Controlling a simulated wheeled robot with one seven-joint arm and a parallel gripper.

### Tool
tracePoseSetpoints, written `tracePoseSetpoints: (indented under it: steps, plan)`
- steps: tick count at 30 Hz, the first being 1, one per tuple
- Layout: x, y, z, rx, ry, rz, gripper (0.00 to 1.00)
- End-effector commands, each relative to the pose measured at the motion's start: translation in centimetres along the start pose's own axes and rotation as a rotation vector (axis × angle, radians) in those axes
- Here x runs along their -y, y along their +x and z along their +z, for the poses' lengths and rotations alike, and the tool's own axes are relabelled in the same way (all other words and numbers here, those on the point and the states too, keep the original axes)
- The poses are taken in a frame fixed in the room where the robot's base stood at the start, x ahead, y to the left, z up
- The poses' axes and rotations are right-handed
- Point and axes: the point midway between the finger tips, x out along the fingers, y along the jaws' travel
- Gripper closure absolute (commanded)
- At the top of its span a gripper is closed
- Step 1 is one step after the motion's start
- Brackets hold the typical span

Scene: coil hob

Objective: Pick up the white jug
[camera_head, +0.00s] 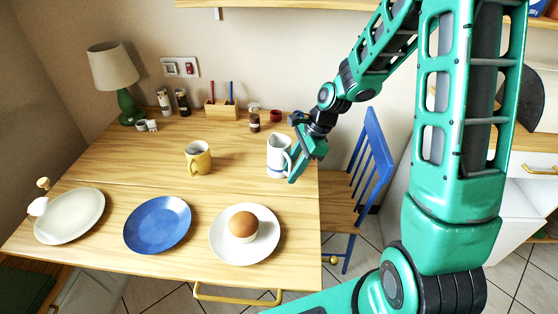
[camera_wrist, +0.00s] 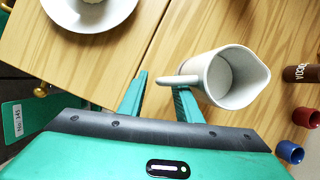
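The white jug (camera_head: 276,156) stands upright near the right edge of the wooden table in the head view. In the wrist view the jug (camera_wrist: 232,80) is seen from above, empty, with its spout to the right and its handle (camera_wrist: 172,80) to the left. My gripper (camera_wrist: 161,82) is open, with its fingers apart and the outer end of the handle appearing between the fingertips. The right finger is partly overlapped by the handle and close to the jug's body. I cannot tell whether it touches. In the head view my gripper (camera_head: 298,162) is at the jug's right side.
A yellow mug (camera_head: 198,158) stands left of the jug. In front are a white plate (camera_head: 268,248) with a brown-topped item, a blue plate (camera_head: 157,225) and a cream plate (camera_head: 70,217). Small jars (camera_head: 255,122) stand behind. A blue chair (camera_head: 372,160) is right of the table.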

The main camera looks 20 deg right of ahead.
Motion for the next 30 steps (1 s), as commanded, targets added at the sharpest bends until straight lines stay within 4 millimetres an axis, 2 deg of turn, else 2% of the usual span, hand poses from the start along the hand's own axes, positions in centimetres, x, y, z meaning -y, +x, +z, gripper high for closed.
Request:
tracePoseSetpoints:
  steps: [2,6,30]
  plan:
    - [0.0,-0.02,0.0,0.0,0.0,0.0,0.69]
    - [-0.01,-0.03,0.0,0.0,0.0,0.0,1.0]
    - [-0.1,0.08,-0.06,-0.001,0.002,0.004,1.0]
